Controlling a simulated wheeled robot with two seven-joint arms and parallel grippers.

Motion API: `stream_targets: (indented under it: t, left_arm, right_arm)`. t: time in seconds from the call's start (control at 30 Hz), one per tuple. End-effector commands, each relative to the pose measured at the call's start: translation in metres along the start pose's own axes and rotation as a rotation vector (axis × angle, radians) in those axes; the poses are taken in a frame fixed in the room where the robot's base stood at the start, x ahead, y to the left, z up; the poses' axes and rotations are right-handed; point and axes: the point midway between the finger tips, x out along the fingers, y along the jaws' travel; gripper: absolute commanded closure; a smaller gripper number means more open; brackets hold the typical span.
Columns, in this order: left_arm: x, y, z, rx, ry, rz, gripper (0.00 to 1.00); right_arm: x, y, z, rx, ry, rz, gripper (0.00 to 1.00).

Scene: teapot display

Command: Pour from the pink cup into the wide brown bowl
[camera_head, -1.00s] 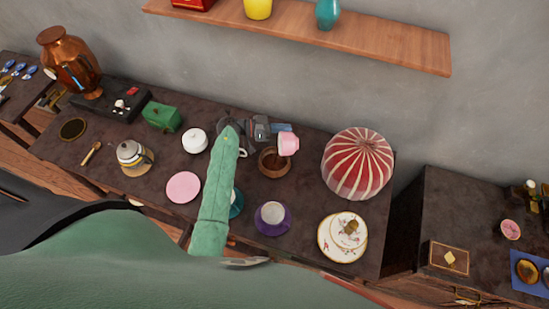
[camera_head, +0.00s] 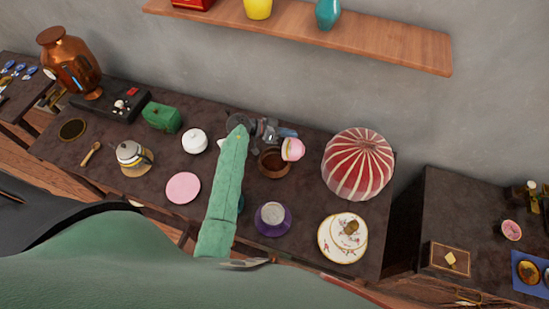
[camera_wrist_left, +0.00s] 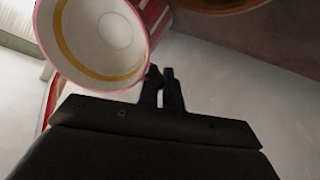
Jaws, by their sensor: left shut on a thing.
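The pink cup (camera_head: 296,147) is held in the air by my left gripper (camera_head: 285,134), at the upper right side of the wide brown bowl (camera_head: 265,168). The cup is tilted, with its mouth toward the bowl. In the left wrist view the cup (camera_wrist_left: 66,71) shows a pink rim, white inside and gold band; no contents are visible inside. The shut fingers (camera_wrist_left: 164,88) are at its edge. Part of the brown bowl (camera_wrist_left: 215,5) shows at the top edge of that view. My right gripper is not in view.
A red-and-white striped round object (camera_head: 357,165) stands close to the right of the cup. A purple saucer with a cup (camera_head: 272,218) and a floral plate (camera_head: 330,250) are nearer. The wall is behind.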

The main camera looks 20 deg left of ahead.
Motion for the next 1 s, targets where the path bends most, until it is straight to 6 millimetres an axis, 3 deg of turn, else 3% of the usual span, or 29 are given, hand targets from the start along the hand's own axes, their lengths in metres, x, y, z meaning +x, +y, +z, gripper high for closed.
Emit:
stream_targets:
  t: [0.17, 0.5, 0.7, 1.0]
  left_arm:
    - [-0.001, 0.001, -0.003, 0.008, -0.032, -0.014, 1.00]
    - [0.009, -0.004, 0.002, 0.053, -0.241, -0.102, 1.00]
    - [0.008, -0.001, -0.009, 0.080, -0.380, -0.158, 1.00]
    - [0.029, -0.005, 0.002, 0.110, -0.581, -0.224, 1.00]
  right_arm:
    - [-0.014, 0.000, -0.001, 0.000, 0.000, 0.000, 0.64]
    - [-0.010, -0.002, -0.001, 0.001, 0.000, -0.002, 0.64]
    - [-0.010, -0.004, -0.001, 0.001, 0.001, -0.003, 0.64]
    - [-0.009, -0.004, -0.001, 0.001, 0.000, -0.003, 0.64]
